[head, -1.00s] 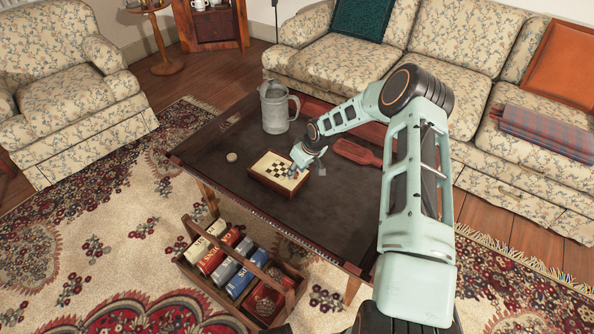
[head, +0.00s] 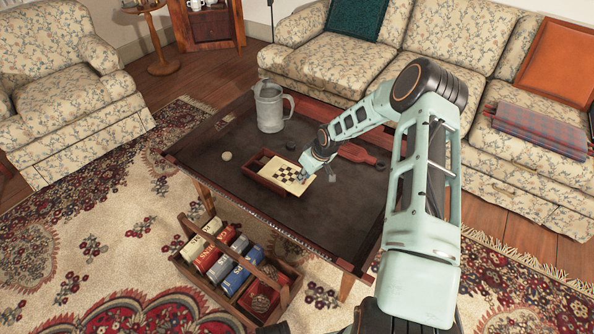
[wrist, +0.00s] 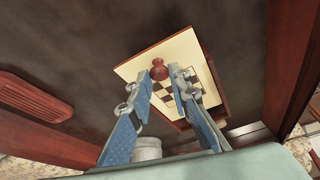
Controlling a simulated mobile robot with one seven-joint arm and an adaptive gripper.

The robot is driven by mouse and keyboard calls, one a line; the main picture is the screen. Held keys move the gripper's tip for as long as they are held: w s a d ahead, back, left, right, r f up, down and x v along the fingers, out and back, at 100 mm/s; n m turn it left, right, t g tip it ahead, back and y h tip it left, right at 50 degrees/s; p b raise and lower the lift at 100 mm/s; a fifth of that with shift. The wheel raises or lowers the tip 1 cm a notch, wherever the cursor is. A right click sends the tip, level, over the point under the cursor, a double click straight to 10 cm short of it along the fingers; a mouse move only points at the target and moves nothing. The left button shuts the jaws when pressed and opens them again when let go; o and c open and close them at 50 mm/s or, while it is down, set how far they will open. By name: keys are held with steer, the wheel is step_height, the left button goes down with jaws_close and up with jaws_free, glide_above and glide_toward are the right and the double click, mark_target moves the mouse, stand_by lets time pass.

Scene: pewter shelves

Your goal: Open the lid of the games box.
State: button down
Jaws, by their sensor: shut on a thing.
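The games box (head: 259,181) is a small reddish-brown wooden box on the dark coffee table. Its cream lid (head: 275,171) carries a checkerboard and sits shifted to the right of the box, leaving a strip of the box's left side uncovered. My gripper (head: 302,177) is at the lid's right part in the head view. In the wrist view my gripper (wrist: 159,73) has its blue fingers on either side of a red-brown knob (wrist: 158,63) on the lid (wrist: 185,45), shut on it. The fingers hide part of the board. The box's inside is too small to make out.
A pewter tankard (head: 269,108) stands behind the box. A pale disc (head: 227,156) lies left, a dark disc (head: 291,145) behind, and a red-brown paddle-shaped board (head: 358,153) to the right. A wooden carrier (head: 190,268) with several tins stands on the rug. The table's front right is clear.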

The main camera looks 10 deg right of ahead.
steer(key=s+d+p, duration=0.1)
steer(key=s+d, duration=0.6)
steer(key=shift+p, duration=0.35)
steer(key=c, duration=1.8)
jaws_free()
steer(key=shift+o, duration=0.2)
steer(key=shift+r, duration=0.1)
steer(key=v, duration=1.2)
steer(key=shift+w, duration=0.1)
